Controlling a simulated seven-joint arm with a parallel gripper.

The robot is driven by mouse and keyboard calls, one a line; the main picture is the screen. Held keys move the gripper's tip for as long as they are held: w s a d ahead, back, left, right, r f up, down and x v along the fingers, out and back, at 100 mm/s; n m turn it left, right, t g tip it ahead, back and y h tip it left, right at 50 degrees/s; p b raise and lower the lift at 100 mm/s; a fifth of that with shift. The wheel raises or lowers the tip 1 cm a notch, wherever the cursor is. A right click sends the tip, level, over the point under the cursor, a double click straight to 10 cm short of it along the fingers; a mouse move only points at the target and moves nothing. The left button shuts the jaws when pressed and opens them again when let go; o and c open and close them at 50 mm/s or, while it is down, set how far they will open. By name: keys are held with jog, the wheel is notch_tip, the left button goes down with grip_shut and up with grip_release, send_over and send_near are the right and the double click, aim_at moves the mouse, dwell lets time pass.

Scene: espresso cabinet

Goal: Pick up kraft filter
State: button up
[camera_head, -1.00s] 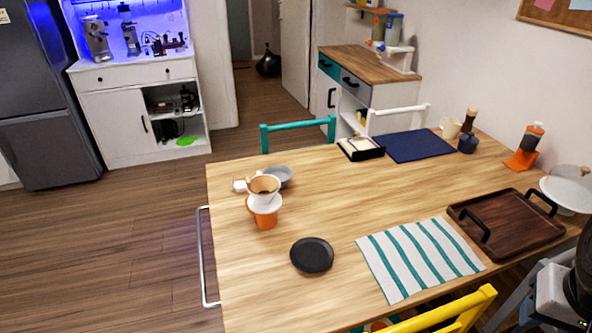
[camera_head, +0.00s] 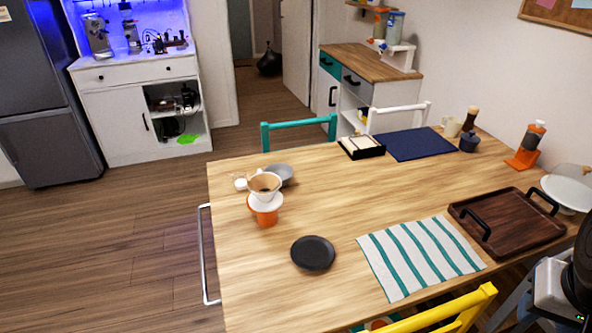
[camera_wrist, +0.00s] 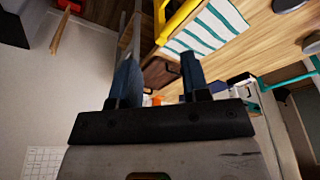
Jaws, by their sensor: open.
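A brown, kraft-coloured paper filter (camera_head: 264,183) shows inside a white dripper (camera_head: 277,194) on an orange cup or stand (camera_head: 265,217). They stand near the left edge of the wooden table in the head view. My gripper (camera_wrist: 158,68) shows in the wrist view with its two dark blue fingers apart and nothing between them. The filter cannot be made out in the wrist view.
A grey bowl (camera_head: 281,174) and a small white cup (camera_head: 241,184) stand close behind the dripper. A black plate (camera_head: 313,253), a striped cloth (camera_head: 420,258) and a brown tray (camera_head: 505,228) lie to the right. A black box (camera_head: 361,147) holds pale papers. The table's middle is clear.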

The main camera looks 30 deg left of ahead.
aim_at(249, 179)
jog(key=w+a+f+n+t+y, duration=0.2)
jog(key=w+a+n, duration=0.1)
jog(key=w+a, duration=0.95)
jog(key=w+a+f+n+t+y, duration=0.2)
jog(key=w+a, duration=0.7)
jog(key=a, duration=0.6)
jog(key=a+f+n+t+y, duration=0.1)
jog(key=a+f, duration=0.4)
jog(key=a, duration=1.2)
jog(key=s+a+f+n+y, duration=0.1)
jog(key=a+f+n+y, duration=0.2)
jog(key=a, duration=1.5)
notch_tip(249, 179, down, 3)
jog(key=shift+a+f+t+y, duration=0.15)
jog(key=shift+a+t+y, duration=0.15)
jog(key=shift+a+t, duration=0.1)
jog(key=shift+x, duration=1.2)
jog(key=shift+x, duration=2.6)
